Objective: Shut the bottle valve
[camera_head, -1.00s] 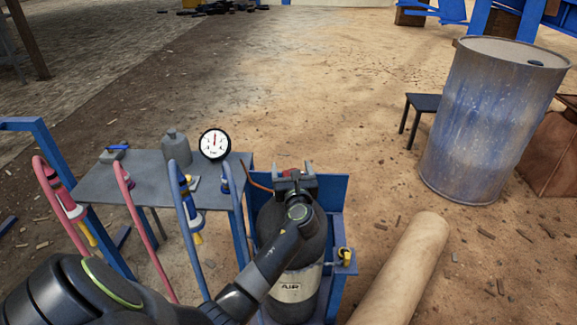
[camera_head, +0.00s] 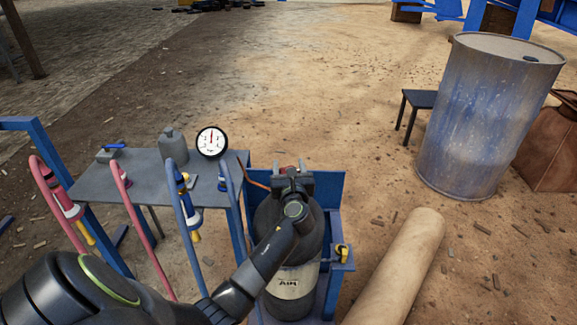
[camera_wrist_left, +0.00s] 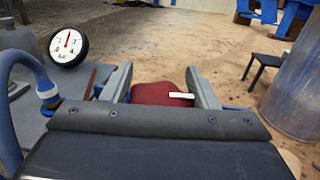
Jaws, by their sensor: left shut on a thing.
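The dark gas bottle (camera_head: 268,222) with a pale label (camera_head: 290,284) stands upright in a blue stand (camera_head: 325,186), in the lower middle of the head view. My left gripper (camera_head: 290,168) is over the top of the bottle, and its wrist hides much of the bottle's neck. In the left wrist view, the red valve handwheel (camera_wrist_left: 152,94) with a white mark lies between my two grey fingers, which are shut on it. The lower part of the handwheel is hidden behind my gripper body. My right gripper is not in view.
A grey side table (camera_head: 120,184) with a round gauge (camera_head: 211,141) stands left of the bottle. Red and blue hoses (camera_head: 180,215) hang in front of it. A yellow-handled valve (camera_head: 343,251), a beige roll (camera_head: 400,270) and a blue drum (camera_head: 485,120) are on the right.

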